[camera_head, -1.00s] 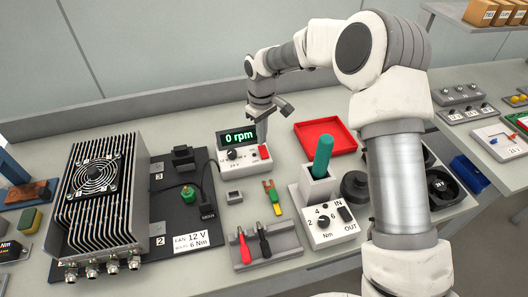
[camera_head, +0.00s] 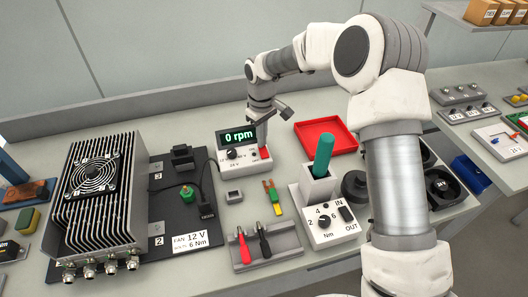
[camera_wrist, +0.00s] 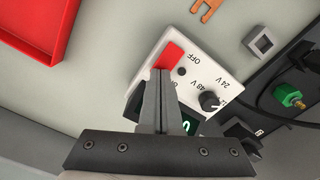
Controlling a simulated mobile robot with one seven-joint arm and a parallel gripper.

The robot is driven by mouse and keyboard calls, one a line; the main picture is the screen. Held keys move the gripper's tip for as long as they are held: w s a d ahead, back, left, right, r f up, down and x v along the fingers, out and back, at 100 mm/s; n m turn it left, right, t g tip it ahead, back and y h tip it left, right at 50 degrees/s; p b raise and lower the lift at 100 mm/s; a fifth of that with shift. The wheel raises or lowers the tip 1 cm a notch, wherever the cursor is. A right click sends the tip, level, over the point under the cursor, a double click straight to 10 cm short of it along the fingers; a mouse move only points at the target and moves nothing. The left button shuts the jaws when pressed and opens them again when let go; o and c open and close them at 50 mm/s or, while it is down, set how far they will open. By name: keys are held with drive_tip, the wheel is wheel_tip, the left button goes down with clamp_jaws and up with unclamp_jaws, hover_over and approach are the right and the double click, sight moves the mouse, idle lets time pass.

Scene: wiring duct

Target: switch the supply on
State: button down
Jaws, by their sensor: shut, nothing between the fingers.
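The supply (camera_head: 238,168) is a white box with a lit green display (camera_head: 238,136) reading 0 rpm, a black knob and a red rocker switch (camera_head: 265,154). In the wrist view the red switch (camera_wrist: 171,56) has OFF beside one end; a label near the other end is partly hidden by my fingers. The knob (camera_wrist: 208,100) sits among voltage marks. My gripper (camera_wrist: 160,73) is shut and empty, its tips over or against the switch's near end; I cannot tell whether they touch. In the head view my gripper (camera_head: 261,142) is just above the switch, beside the display.
A red tray (camera_head: 325,138) lies right of the supply. A finned unit with a fan (camera_head: 92,195) and a black board stand left. A tester holding a green handle (camera_head: 322,155), a small grey block (camera_head: 233,197) and a screwdriver rack (camera_head: 265,246) are nearer.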

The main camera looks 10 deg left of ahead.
drive_tip(key=shift+f, duration=0.4)
drive_tip(key=shift+r, duration=0.1)
drive_tip(key=shift+r+p, duration=2.25)
drive_tip(key=shift+r, duration=1.2)
